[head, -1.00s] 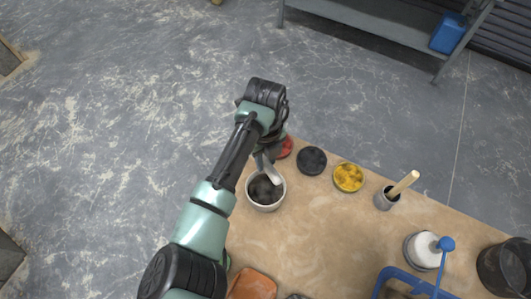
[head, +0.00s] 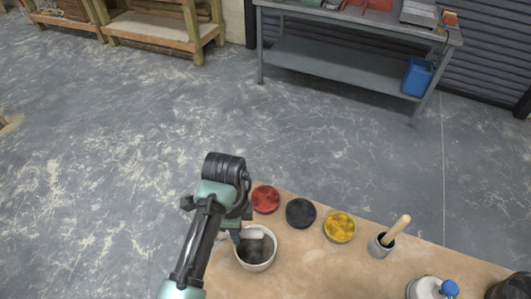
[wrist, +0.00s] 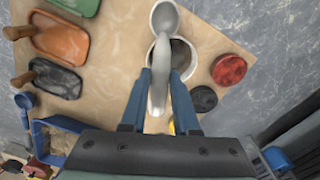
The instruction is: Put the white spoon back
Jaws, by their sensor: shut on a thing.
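The white spoon (wrist: 165,20) is held between the blue fingers of my gripper (wrist: 160,76) in the wrist view. Its bowl end points away from the gripper, and its curved handle runs back between the fingers. A white tub (head: 272,262) with dark contents stands on the tan tabletop, and it also shows behind the spoon in the wrist view (wrist: 188,66). In the head view my gripper (head: 236,237) is at this tub's far left, and a pale part of the spoon (head: 251,234) shows across its mouth. I cannot tell whether spoon and tub touch.
Red (head: 265,199), black (head: 301,213) and yellow (head: 340,227) tubs line the table's far edge. A grey cup (head: 381,246) with a wooden handle stands to their right. The wrist view shows an orange trowel-like tool (wrist: 62,38) and a blue frame (wrist: 42,132).

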